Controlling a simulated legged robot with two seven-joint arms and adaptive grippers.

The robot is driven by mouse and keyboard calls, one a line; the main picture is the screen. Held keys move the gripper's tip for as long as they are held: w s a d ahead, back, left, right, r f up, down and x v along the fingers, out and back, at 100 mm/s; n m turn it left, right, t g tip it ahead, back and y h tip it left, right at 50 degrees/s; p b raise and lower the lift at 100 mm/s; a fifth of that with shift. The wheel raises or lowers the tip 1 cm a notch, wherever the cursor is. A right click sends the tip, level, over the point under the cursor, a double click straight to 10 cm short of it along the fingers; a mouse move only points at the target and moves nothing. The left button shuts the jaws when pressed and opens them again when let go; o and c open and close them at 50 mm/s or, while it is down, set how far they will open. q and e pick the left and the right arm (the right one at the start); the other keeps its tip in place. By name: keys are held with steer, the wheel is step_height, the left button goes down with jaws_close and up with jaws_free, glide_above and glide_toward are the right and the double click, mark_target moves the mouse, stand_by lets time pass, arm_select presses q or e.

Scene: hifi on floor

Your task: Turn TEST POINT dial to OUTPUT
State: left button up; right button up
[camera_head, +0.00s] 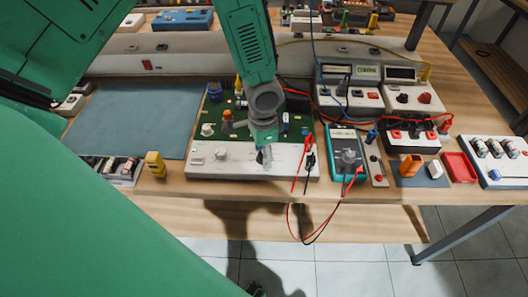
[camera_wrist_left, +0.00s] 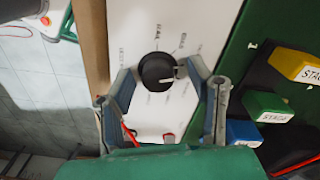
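A black round dial (camera_wrist_left: 157,71) with a pale pointer mark sits on a white panel (camera_wrist_left: 190,25) in the left wrist view. Small labels ring it, too small to read surely. My left gripper (camera_wrist_left: 160,78) is open, with one finger on each side of the dial; a gap shows at least on the left. In the head view, my left gripper (camera_head: 264,158) points down at the front white panel (camera_head: 235,170) of the green circuit board (camera_head: 240,115) and hides the dial there. My right gripper is not in view.
Red and black leads (camera_head: 295,205) hang over the table's front edge just right of the gripper. A teal multimeter (camera_head: 347,155) stands beside the panel. Yellow, green and blue blocks (camera_wrist_left: 268,106) line the board. A blue mat (camera_head: 135,120) lies clear at left.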

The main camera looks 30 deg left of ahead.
arm_select(q)
steer(key=shift+r, duration=0.35)
step_height(320, 180, up, 11)
stand_by(0.3)
stand_by(0.4)
